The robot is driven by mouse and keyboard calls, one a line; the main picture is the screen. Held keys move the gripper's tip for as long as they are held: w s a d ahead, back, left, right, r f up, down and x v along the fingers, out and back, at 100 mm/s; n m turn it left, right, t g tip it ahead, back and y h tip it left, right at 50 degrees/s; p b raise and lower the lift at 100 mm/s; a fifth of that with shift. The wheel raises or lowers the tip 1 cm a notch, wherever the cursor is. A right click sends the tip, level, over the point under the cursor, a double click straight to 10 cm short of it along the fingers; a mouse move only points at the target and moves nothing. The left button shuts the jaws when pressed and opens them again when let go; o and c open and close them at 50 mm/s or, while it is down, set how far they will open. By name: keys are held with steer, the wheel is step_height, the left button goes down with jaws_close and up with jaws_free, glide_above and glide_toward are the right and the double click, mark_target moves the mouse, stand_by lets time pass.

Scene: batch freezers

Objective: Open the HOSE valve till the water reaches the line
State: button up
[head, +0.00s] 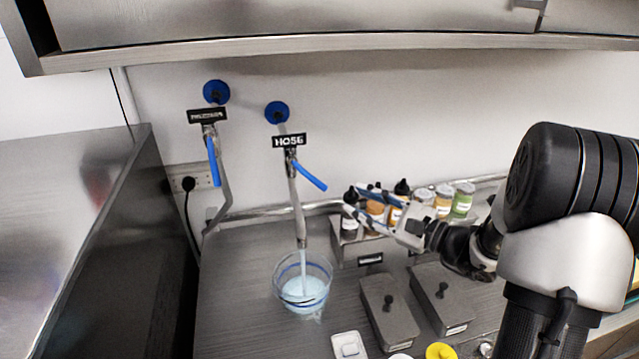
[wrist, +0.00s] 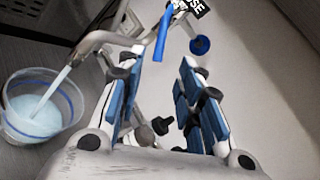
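The HOSE valve has a blue lever (head: 310,176) angled down to the right, below its black HOSE label (head: 289,140). The lever also shows at the top of the wrist view (wrist: 163,34). Water (head: 303,262) runs from the spout into a clear container (head: 322,268). The pale water (wrist: 36,116) lies in its lower part, below the blue line (wrist: 68,98) around the wall. My gripper (head: 358,198) is right of the lever and apart from it. In the wrist view its blue-padded fingers (wrist: 160,78) are open with nothing between them.
A second valve with a blue lever (head: 214,161) hanging down is to the left. Several capped bottles (head: 442,199) stand in a rack behind my gripper. Lidded grey boxes (head: 389,312) and a white item (head: 349,345) are in front. A steel shelf (head: 300,45) overhangs above.

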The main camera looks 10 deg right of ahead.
mark_target(320, 184)
steer(key=x, duration=1.3)
steer(key=shift+d+f, duration=0.1)
steer(key=shift+c, duration=0.4)
jaws_close()
